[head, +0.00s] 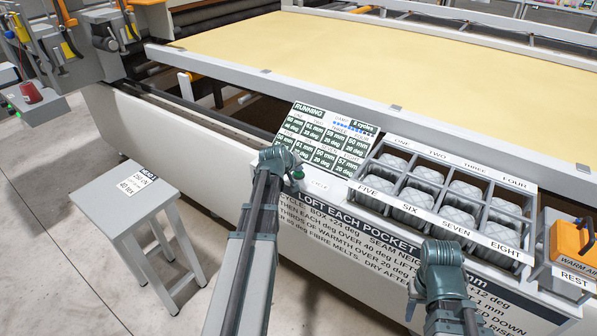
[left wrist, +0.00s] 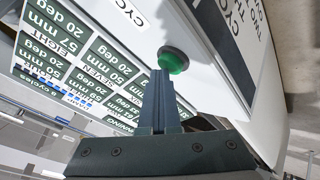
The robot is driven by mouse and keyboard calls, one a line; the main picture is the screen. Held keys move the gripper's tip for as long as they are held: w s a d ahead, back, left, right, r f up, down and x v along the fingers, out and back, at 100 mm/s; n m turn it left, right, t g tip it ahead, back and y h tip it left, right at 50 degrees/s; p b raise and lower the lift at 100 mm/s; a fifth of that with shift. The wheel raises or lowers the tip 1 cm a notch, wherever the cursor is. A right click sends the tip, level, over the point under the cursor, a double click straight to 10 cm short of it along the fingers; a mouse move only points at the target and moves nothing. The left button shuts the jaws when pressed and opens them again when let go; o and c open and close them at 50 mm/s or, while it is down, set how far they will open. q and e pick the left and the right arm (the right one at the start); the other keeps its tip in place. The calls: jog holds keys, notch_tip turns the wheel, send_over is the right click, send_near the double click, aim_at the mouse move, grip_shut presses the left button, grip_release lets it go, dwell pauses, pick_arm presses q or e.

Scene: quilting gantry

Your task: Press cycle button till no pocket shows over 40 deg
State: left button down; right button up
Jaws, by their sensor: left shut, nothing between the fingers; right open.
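The board is headed RUNNING and shows a cycle count and pocket readings in mm and deg.
The rack holds several quilted pockets labelled ONE to EIGHT. An orange warm-air tool (head: 571,240) sits on its rest at the right. A grey stool (head: 123,194) with a label stands at left. The yellow quilting bed (head: 400,65) lies behind. Bare floor is at left.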

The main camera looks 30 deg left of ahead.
aim_at(298, 174)
pick_arm(q)
jog(key=shift+r+p, duration=0.55)
jog(key=shift+r, duration=0.2)
notch_tip(298, 174, up, 5)
jog(key=p, duration=0.5)
dwell(1.2)
